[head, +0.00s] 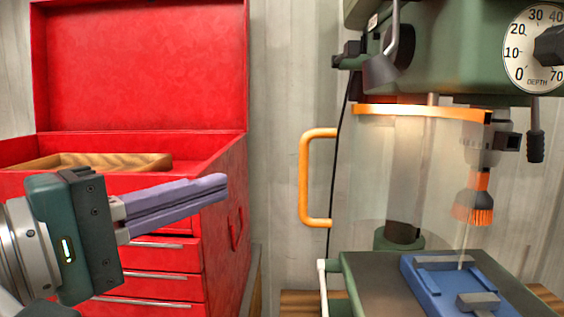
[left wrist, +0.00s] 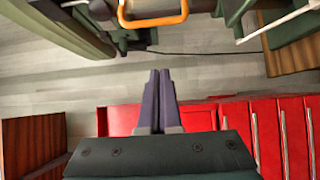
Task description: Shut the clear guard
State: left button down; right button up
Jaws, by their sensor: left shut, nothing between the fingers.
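The clear guard (head: 365,180) is a see-through curved panel on the green drill press. It has an orange top rim and an orange handle (head: 304,178) at its left side. The panel spans the area in front of the column, and its right edge lies near the orange brush; how far it stands open is hard to tell. My left gripper (head: 222,184) is shut and empty, left of the handle and apart from it. In the left wrist view, the handle (left wrist: 153,22) shows beyond the shut fingertips (left wrist: 160,73). My right gripper is not in view.
A red tool chest (head: 165,210) with its lid up stands behind my left gripper, with a wooden tray (head: 95,161) in its top. A blue vise (head: 445,287) sits on the press table. An orange brush (head: 473,205) hangs above it. Free room lies between chest and handle.

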pick_arm(q)
jog(key=x, duration=0.8)
jog(key=s+d+p, duration=0.1)
jog(key=s+p, duration=0.1)
jog(key=s+d+p, duration=0.1)
jog(key=p, duration=0.1)
jog(key=shift+s+d, duration=0.1)
jog(key=shift+s, duration=0.25)
